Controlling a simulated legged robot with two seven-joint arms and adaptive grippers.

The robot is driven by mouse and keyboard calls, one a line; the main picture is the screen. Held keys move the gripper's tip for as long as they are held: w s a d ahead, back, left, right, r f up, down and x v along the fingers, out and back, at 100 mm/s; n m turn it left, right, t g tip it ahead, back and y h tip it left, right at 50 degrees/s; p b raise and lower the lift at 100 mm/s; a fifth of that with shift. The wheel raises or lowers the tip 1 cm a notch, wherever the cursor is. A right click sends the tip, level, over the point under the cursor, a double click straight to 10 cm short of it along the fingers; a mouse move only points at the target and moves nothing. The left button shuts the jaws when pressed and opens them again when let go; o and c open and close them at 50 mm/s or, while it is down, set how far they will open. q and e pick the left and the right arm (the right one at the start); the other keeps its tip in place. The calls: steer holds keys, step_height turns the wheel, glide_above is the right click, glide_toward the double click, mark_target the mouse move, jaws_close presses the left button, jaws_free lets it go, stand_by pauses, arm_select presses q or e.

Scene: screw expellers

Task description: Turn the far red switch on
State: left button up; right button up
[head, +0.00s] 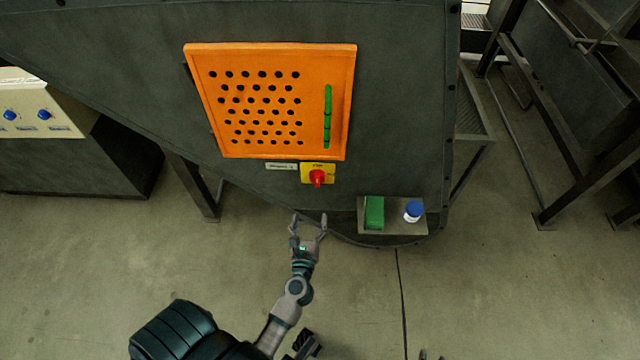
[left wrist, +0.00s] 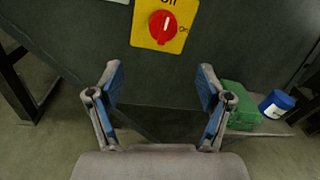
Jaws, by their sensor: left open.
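A red rotary switch (head: 317,178) sits on a yellow plate on the dark machine face, below the orange panel. It also shows in the left wrist view (left wrist: 162,27), where its white mark stands near upright, towards the "Off" lettering; "On" is printed at its right. My left gripper (head: 310,217) is open and empty, below the switch and apart from it. Its two blue-padded fingers (left wrist: 160,88) are spread in the left wrist view, with the switch beyond and above them. At the bottom edge of the head view a small part, perhaps my right gripper's fingertips (head: 431,355), shows.
An orange perforated panel (head: 312,100) with a green handle (head: 327,117) is above the switch. A small shelf (head: 398,227) at right holds a green block (head: 374,212) and a blue-lidded jar (head: 413,211). A control box (head: 40,115) with blue knobs stands at left.

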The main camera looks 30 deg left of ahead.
arm_select(q)
glide_toward(316, 183)
steer(key=w, duration=0.3)
steer(key=w+a, duration=0.4)
steer(key=w, duration=0.1)
steer(key=shift+a+f, duration=0.25)
steer(key=shift+a, duration=0.05)
steer(key=shift+w+d+r, duration=0.2)
steer(key=shift+w+d, duration=0.15)
steer(key=shift+w, duration=0.2)
steer(key=c, duration=0.7)
steer(key=shift+a, duration=0.15)
steer(key=c, duration=0.5)
steer(key=shift+s+a, duration=0.1)
steer(key=shift+a, duration=0.15)
arm_select(e)
steer(key=shift+s+d+f+g, duration=0.25)
steer(key=shift+s+g, duration=0.05)
steer(key=shift+s, duration=0.15)
steer(key=shift+s+d+f+g, duration=0.2)
steer(key=shift+s+g, duration=0.1)
steer(key=shift+s, duration=0.1)
